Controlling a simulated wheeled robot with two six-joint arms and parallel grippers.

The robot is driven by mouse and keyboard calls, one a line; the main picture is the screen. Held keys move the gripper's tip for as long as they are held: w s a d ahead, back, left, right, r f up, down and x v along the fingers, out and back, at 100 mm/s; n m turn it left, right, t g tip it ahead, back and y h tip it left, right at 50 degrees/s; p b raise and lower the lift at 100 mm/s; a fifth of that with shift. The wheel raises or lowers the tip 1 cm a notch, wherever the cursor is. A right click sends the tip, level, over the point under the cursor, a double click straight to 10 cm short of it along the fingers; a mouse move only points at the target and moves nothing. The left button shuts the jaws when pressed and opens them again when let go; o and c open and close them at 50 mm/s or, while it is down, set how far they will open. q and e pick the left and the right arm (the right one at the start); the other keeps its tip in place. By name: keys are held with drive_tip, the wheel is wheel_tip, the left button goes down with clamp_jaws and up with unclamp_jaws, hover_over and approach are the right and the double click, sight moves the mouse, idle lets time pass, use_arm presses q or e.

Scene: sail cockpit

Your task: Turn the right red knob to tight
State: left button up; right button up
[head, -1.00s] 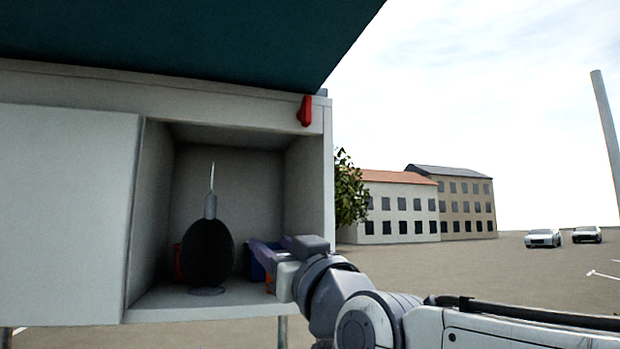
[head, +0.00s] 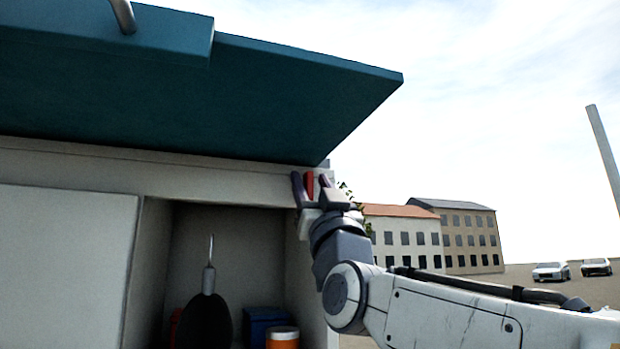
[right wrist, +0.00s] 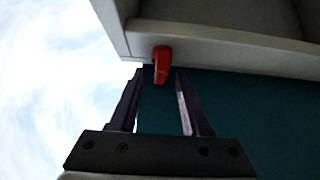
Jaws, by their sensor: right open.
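The right red knob (head: 310,184) sits on the pale front rail of the cabinet, near its right end, under the teal panel. My right gripper (head: 311,180) is raised to it, with its two dark fingers open, one on each side of the knob in the head view. In the right wrist view the red knob (right wrist: 161,64) shows just beyond and between the open fingertips (right wrist: 158,74), nearer the left finger. I cannot tell whether either finger touches it. My left gripper is not in view.
The teal panel (head: 200,90) overhangs just above the knob. Below is an open compartment with a dark rounded object (head: 208,322), a blue box (head: 264,322) and an orange container with a white top (head: 282,337). Open air lies to the right.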

drive_tip(key=shift+w+a+r, duration=0.1)
drive_tip(key=shift+w+r, duration=0.15)
clamp_jaws()
